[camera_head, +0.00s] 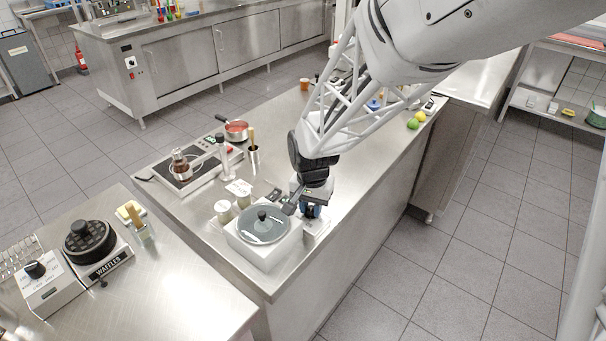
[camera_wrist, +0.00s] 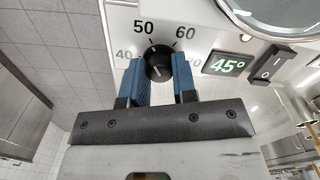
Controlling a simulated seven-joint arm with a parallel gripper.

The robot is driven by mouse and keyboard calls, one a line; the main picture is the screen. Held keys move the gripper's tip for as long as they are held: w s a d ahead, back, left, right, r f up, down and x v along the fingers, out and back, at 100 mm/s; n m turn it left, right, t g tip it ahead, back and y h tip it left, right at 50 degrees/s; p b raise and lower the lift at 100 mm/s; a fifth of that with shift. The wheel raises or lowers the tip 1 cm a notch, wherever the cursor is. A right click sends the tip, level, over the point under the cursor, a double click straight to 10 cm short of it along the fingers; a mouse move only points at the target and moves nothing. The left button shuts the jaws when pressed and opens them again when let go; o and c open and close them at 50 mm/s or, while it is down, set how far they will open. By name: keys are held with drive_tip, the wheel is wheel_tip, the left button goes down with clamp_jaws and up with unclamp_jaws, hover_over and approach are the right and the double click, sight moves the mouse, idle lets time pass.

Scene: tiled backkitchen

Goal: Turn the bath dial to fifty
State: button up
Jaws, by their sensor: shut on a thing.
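The bath (camera_head: 254,255) is a white box with a round grey lid, near the front edge of the steel counter. In the wrist view its panel (camera_wrist: 198,45) carries a black dial (camera_wrist: 158,58) with marks 40, 50, 60 and 70 around it. The green display (camera_wrist: 228,65) reads 45°. My gripper (camera_head: 307,209) is at the right side of the bath in the head view. In the wrist view the blue fingers of my gripper (camera_wrist: 160,78) are shut on the dial, one on each side. The dial is hidden in the head view.
A black rocker switch (camera_wrist: 270,62) is right of the display. Two small jars (camera_head: 224,210) stand behind the bath. A waffle iron (camera_head: 88,243) stands on the left counter.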

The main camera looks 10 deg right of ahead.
sight(312, 208)
drive_tip(key=o, duration=0.9)
drive_tip(key=shift+o, duration=0.2)
drive_tip(key=shift+r, duration=0.15)
drive_tip(key=shift+r, duration=3.75)
